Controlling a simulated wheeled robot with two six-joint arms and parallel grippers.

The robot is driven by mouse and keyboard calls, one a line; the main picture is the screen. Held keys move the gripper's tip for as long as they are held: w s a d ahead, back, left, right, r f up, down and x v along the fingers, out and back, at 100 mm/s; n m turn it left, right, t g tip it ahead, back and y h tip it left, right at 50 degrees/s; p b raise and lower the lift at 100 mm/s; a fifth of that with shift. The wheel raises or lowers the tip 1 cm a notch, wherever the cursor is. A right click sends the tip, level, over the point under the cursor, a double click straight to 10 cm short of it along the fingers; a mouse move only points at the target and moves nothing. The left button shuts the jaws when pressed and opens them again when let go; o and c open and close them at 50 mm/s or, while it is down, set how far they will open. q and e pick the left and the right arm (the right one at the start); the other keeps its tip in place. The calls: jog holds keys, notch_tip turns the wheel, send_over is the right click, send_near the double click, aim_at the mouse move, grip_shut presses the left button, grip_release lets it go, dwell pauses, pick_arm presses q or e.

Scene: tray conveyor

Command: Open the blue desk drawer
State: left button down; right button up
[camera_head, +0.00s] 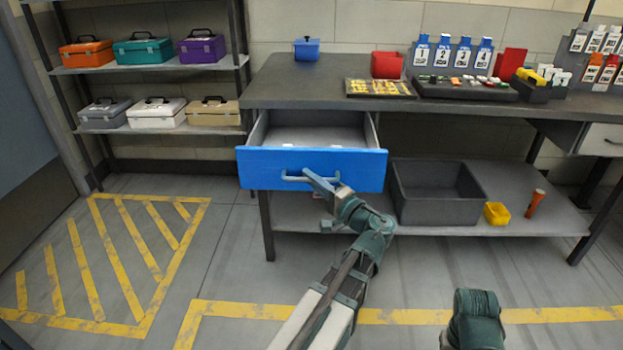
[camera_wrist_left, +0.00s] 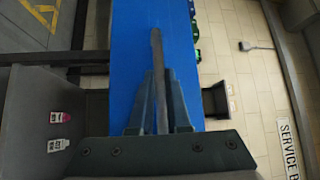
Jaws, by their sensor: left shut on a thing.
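The blue desk drawer (camera_head: 262,168) stands pulled out from under the dark desktop, and its grey, empty-looking inside shows behind the front. Its bar handle (camera_head: 290,178) runs across the middle of the blue front. My left gripper (camera_head: 320,182) is shut on the handle, reaching it from below right. In the left wrist view the blue front (camera_wrist_left: 130,60) fills the middle, and the handle bar (camera_wrist_left: 157,80) runs between the fingers of my left gripper (camera_wrist_left: 158,105). My right gripper is not in view; only part of my right arm shows at the bottom right.
A grey bin (camera_head: 437,207), a small yellow bin (camera_head: 497,214) and an orange flashlight (camera_head: 535,202) sit on the lower shelf. The desktop (camera_head: 300,85) holds a blue box (camera_head: 307,48) and several parts. Toolboxes fill the rack at left. The floor in front is clear.

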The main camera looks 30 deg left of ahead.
pick_arm(q)
jog(key=c, duration=0.9)
grip_release()
jog(key=b+v, duration=0.2)
jog(key=v, duration=1.1)
jog(key=shift+d, duration=0.45)
jog(key=shift+f, duration=0.1)
